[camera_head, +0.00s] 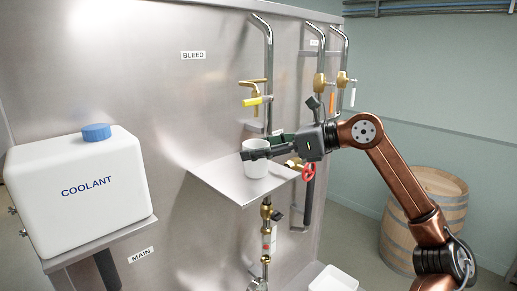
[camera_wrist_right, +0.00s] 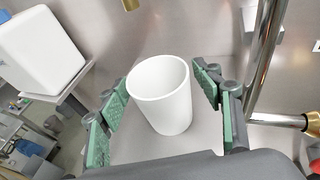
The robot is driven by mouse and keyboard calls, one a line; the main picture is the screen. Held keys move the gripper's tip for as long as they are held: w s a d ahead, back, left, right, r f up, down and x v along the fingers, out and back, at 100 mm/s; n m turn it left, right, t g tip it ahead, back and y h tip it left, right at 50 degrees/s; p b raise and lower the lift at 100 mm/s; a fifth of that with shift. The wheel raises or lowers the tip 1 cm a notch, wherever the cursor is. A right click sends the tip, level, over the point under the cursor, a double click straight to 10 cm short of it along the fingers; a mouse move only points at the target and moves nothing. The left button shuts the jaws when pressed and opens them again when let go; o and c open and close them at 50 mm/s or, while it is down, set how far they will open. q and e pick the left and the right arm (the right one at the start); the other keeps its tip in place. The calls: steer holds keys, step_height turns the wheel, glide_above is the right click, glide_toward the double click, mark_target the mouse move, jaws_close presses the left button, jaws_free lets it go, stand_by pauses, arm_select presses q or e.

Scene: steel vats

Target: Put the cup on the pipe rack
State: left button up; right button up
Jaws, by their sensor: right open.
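The white cup (camera_head: 256,168) stands upright and empty on a small steel shelf (camera_head: 226,182) fixed to the steel panel. In the right wrist view the cup (camera_wrist_right: 163,95) sits between the green-padded fingers. My right gripper (camera_head: 265,147) is open, with its fingers on both sides of the cup (camera_wrist_right: 165,108) and small gaps showing. In the head view the gripper hides part of the cup's rim. My left gripper is in neither view. Grey pipes (camera_head: 430,8) run along the wall at top right; I cannot tell whether they are the pipe rack.
A white coolant container (camera_head: 80,190) with a blue cap stands on a shelf at left. Vertical pipes with brass valves (camera_head: 268,70) rise behind the cup, and a red handwheel (camera_head: 308,173) is to its right. A wooden barrel (camera_head: 430,205) and a white bin (camera_head: 334,280) stand lower right.

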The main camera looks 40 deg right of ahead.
steer(key=shift+r, duration=0.1)
steer(key=shift+s+d+r, duration=0.1)
steer(key=shift+s+d, duration=0.05)
steer(key=b+v, duration=0.5)
steer(key=v, duration=0.6)
steer(key=shift+s, duration=0.3)
steer(key=shift+d, duration=0.1)
